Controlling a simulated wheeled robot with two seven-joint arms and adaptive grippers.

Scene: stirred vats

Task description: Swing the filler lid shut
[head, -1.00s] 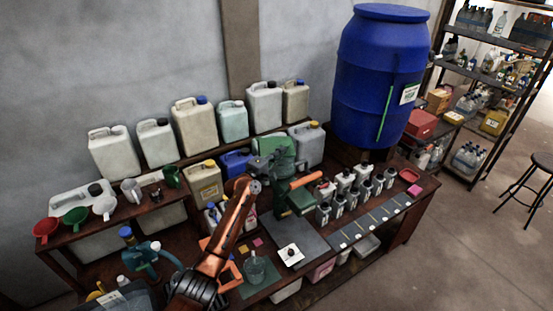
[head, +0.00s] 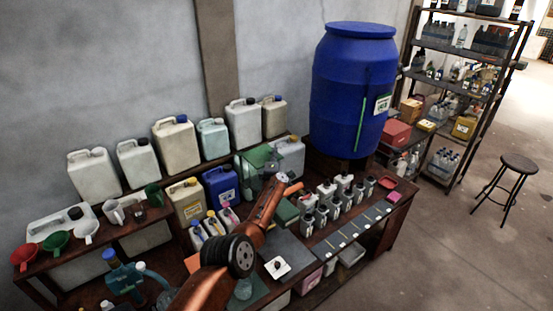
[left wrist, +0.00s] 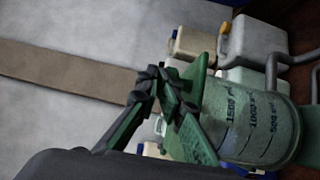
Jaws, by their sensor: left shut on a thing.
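The filler is a clear vessel with green parts on the bench. In the left wrist view its measuring vessel (left wrist: 250,125) shows marks such as 1500 and 1000. The green filler lid (head: 262,155) stands tilted above the vessel in the head view, and its edge also shows in the left wrist view (left wrist: 198,75). My left gripper (head: 273,168) is shut on the lid at the vessel's mouth; its dark fingers show in the left wrist view (left wrist: 165,92). The hinge is unclear. My right gripper is out of view.
A large blue barrel (head: 352,95) stands behind to the right. Pale jerrycans (head: 243,125) line the back shelf. Small bottles (head: 322,205) stand right of the filler. A white pad (head: 278,267) lies on the bench near my arm. A stool (head: 510,180) stands on open floor.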

